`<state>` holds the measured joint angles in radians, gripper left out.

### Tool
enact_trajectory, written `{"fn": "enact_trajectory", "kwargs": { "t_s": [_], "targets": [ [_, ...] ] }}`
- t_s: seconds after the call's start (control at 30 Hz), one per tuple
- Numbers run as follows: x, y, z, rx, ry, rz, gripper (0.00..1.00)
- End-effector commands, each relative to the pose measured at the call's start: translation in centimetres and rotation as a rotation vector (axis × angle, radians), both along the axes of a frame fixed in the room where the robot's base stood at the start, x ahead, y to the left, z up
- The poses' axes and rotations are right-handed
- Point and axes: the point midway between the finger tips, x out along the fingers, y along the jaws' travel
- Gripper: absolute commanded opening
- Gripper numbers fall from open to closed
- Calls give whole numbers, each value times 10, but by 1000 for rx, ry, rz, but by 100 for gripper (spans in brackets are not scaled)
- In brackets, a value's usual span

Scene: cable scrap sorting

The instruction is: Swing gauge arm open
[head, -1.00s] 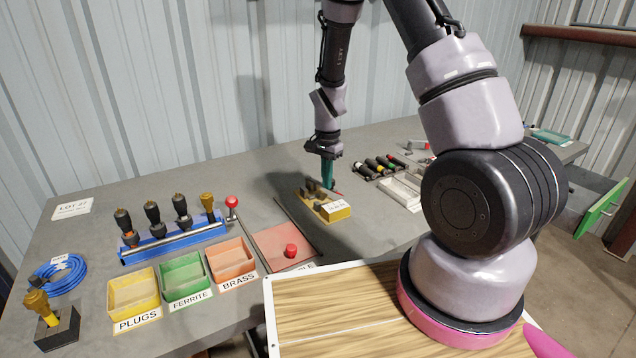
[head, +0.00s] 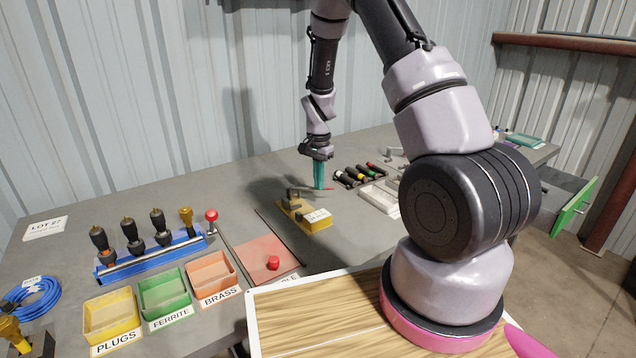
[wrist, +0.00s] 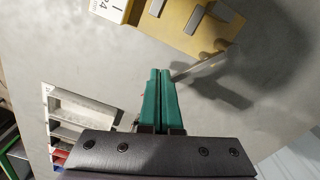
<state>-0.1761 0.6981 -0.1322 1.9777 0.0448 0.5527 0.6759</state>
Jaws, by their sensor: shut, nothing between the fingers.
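The yellow gauge block (head: 318,222) lies on the grey bench, with dark metal pieces on top and a white label. It also shows at the top of the wrist view (wrist: 178,24). A thin metal gauge arm (wrist: 203,65) sticks out from the block at an angle, away from its edge. My gripper (head: 319,188) has green fingers pressed together, empty, just behind the block. In the wrist view the fingers (wrist: 160,72) overlap the arm's outer part; I cannot tell whether they touch it.
A red pad with a red knob (head: 273,263) lies left of the gauge. Yellow, green and orange bins (head: 162,293) and a blue rack (head: 150,256) stand further left. Cylinders (head: 349,178) and a pale tray (head: 380,197) lie to the right. Bare bench lies behind the gauge.

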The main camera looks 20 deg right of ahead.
Motion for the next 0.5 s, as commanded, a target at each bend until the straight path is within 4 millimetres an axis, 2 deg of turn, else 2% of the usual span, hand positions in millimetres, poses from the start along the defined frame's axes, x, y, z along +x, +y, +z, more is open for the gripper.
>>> {"fn": "enact_trajectory", "kwargs": {
  "t_s": [0.5],
  "targets": [
    [-10, 5, 0, 0, 0, 1, 0]
  ]
}}
